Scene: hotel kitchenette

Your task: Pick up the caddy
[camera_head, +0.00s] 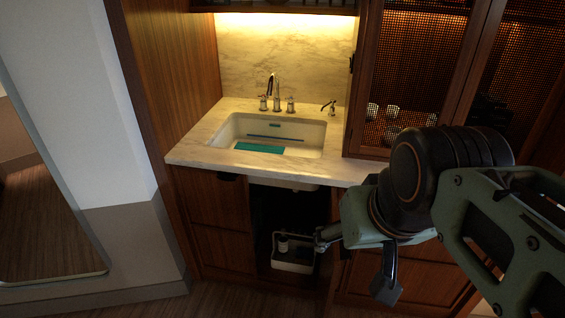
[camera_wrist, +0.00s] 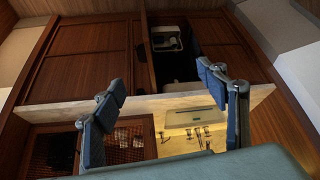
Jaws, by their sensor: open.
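The caddy (camera_head: 292,266) is a white open carrier with a handle. It stands low inside the dark open cabinet under the sink in the head view, with a dark bottle and a pale item in it. In the wrist view, which is upside down, the caddy (camera_wrist: 166,43) shows small near the top. My gripper (camera_head: 352,267) is open and empty, in front of and right of the caddy in the head picture. Its two spread fingers also show in the wrist view (camera_wrist: 161,78). It appears apart from the caddy; the exact gap is hard to judge.
The marble counter (camera_head: 200,149) with a white sink (camera_head: 310,137) overhangs the cabinet. A teal cloth or mat (camera_head: 258,148) lies in the sink. Wooden cabinet fronts (camera_head: 215,222) flank the opening. A mesh-front cabinet (camera_head: 410,60) with cups stands above right. Floor room is free at lower left.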

